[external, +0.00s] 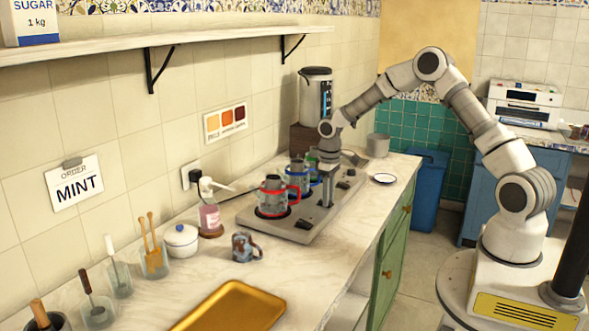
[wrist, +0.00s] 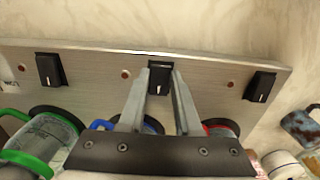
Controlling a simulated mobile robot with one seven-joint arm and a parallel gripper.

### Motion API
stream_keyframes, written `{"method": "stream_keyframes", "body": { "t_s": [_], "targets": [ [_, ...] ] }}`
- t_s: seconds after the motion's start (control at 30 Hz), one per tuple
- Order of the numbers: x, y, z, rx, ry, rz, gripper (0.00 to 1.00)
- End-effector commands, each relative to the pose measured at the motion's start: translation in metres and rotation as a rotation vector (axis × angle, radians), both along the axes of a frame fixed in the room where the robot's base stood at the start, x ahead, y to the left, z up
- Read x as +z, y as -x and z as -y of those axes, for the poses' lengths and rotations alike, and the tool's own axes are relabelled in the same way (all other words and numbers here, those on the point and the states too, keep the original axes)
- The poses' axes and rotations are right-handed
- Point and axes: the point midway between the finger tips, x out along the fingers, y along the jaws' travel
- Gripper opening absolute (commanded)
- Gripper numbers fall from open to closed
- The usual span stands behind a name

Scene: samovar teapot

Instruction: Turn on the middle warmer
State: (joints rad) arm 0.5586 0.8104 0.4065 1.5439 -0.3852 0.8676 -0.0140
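The metal warmer unit (external: 318,214) runs along the counter with three black rocker switches on its front face. In the wrist view, the middle switch (wrist: 159,78) lies between the fingertips of my gripper (wrist: 160,74). The left switch (wrist: 48,70) and right switch (wrist: 260,86) stand clear on either side. My gripper (external: 327,192) points down over the unit in the external view. Its fingers are apart with nothing gripped; I cannot tell whether they touch the switch. The blue-trimmed pot (external: 306,178) stands at the middle warmer, partly hidden in the wrist view.
A red-trimmed pot (external: 278,194) stands at the near warmer and a green-trimmed pot (wrist: 38,142) at the far one. A speckled mug (external: 244,246) and gold tray (external: 232,308) are on the near counter. A white saucer (external: 382,179) lies right of the unit.

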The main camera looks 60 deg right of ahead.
Motion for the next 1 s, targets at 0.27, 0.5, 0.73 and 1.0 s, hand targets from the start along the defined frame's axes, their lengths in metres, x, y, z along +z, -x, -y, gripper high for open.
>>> {"method": "stream_keyframes", "body": {
  "t_s": [0.27,0.5,0.73,1.0],
  "targets": [
    [0.0,0.0,0.0,0.0,0.0,0.0,0.0],
    [0.003,-0.003,0.0,-0.001,0.0,-0.053,0.0],
    [0.003,-0.007,0.0,-0.001,0.0,-0.186,0.0],
    [0.002,-0.011,0.001,-0.002,0.001,-0.315,0.0]
  ]
}}
